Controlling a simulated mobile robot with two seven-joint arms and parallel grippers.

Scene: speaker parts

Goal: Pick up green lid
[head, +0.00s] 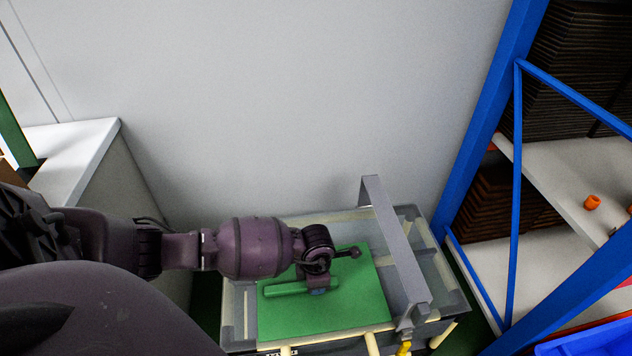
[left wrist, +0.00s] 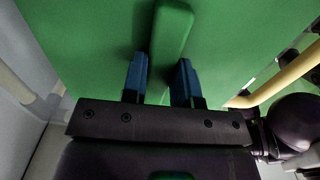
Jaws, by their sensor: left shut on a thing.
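The green lid (head: 345,312) is a flat rectangular plate with a raised bar handle (head: 285,290). It lies over the left and middle part of a grey-framed box in the head view. My left gripper (head: 318,290) comes in from the left above the lid and is shut on its handle. In the left wrist view, the blue fingers of the left gripper (left wrist: 161,78) stand on either side of the green handle (left wrist: 173,30). The lid's plate (left wrist: 80,35) fills most of that view. My right gripper is not in view.
The box (head: 440,300) has clear walls and a grey bracket (head: 392,235) rising over it, right of the lid. A blue-framed shelf (head: 515,190) stands to the right. A white cabinet (head: 75,150) is at left, and a bare wall (head: 280,100) is behind.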

